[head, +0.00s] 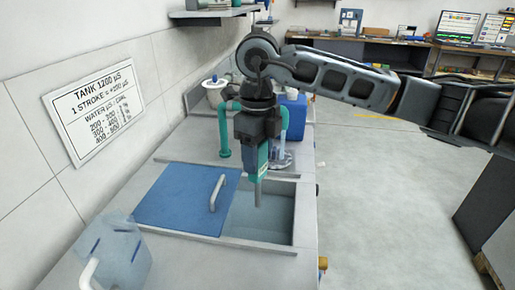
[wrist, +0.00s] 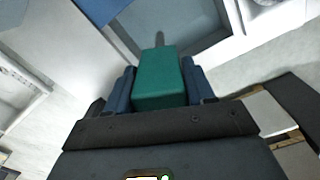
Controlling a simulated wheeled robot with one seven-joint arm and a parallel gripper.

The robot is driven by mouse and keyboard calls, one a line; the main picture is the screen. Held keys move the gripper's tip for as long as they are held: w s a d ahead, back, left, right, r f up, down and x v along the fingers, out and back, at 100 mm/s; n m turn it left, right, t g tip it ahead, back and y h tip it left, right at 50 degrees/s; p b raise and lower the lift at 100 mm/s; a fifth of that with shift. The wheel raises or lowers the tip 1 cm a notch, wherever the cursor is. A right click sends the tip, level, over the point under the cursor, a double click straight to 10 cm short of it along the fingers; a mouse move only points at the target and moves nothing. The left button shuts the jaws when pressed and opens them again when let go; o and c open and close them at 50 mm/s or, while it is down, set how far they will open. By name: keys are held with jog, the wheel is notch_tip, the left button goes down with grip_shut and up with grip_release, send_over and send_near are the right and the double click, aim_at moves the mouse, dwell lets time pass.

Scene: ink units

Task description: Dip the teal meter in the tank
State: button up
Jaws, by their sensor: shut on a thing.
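My gripper (head: 258,146) is shut on the teal meter (head: 262,160), which points down with its grey probe (head: 258,190) lowest. The meter's teal body (wrist: 158,82) also shows between the fingers in the wrist view, with the probe beyond it. The tank (head: 262,226) is a sunken basin in the counter, its left part covered by a blue lid (head: 180,197) with a pale handle. The probe shows over the tank's open part in the head view. I cannot tell whether its tip touches the liquid.
A clear jug (head: 118,252) with blue marks stands at the near left. A teal pipe (head: 224,135), a blue container (head: 294,116) and a clear vessel (head: 280,158) stand behind the tank. A wall sign (head: 96,108) reads "TANK 1200 µS". Open floor (head: 380,210) lies to the right.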

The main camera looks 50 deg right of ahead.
jog(key=shift+f+b, duration=0.3)
jog(key=shift+f, duration=0.65)
notch_tip(320, 180, down, 8)
jog(key=b, duration=0.8)
jog(key=shift+f, duration=0.1)
dwell(0.5)
